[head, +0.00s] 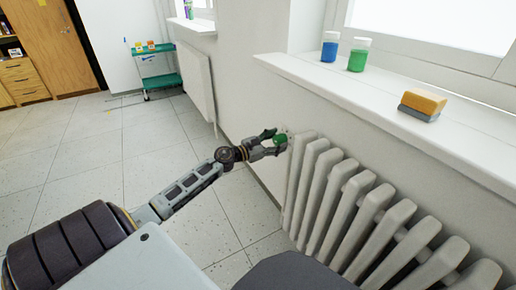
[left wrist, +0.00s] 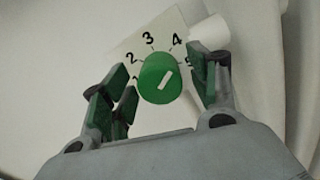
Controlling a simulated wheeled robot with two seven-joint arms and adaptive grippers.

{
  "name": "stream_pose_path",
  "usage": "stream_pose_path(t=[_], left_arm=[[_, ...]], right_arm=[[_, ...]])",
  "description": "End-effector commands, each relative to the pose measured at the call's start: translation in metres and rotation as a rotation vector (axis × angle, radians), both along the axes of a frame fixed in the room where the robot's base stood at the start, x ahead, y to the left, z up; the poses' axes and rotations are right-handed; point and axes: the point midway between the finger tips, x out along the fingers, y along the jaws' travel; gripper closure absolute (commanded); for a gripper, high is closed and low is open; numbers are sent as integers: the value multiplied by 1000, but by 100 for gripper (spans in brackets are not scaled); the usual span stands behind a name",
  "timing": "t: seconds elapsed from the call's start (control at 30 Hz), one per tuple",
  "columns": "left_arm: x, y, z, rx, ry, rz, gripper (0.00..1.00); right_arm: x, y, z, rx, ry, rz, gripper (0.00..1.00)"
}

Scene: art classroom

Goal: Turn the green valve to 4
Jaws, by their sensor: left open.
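The green valve (left wrist: 150,82) is a round knob with a white pointer mark, in front of a pale dial plate (left wrist: 158,42) with black numbers 1 to 5. The mark slants up and right, between 4 and 5. In the head view the valve (head: 281,140) is small, at the near radiator's far end by the wall. My left gripper (head: 274,142) is open around the valve. In the left wrist view its green-padded fingers (left wrist: 162,78) stand on either side of the knob, with gaps visible. My right gripper is not in view.
The white radiator (head: 350,190) runs along the wall under a windowsill (head: 400,100). On the sill are a blue bottle (head: 329,50), a green bottle (head: 357,60) and an orange-topped sponge (head: 424,103). A green cart (head: 160,80) stands far back. The floor left is clear.

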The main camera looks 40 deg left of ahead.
Motion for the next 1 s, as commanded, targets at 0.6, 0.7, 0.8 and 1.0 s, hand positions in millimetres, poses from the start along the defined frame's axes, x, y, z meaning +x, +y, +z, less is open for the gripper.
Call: stream_pose_path(t=[0.6,0.7,0.8,1.0], left_arm=[[-39,15,-1,-2,1,0,40],[-46,17,-1,0,2,-1,40],[-53,20,-1,0,1,-1,40],[-68,26,-1,-3,1,-1,40]], right_arm=[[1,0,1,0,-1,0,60],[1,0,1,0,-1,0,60],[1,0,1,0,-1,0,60],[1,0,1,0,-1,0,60]])
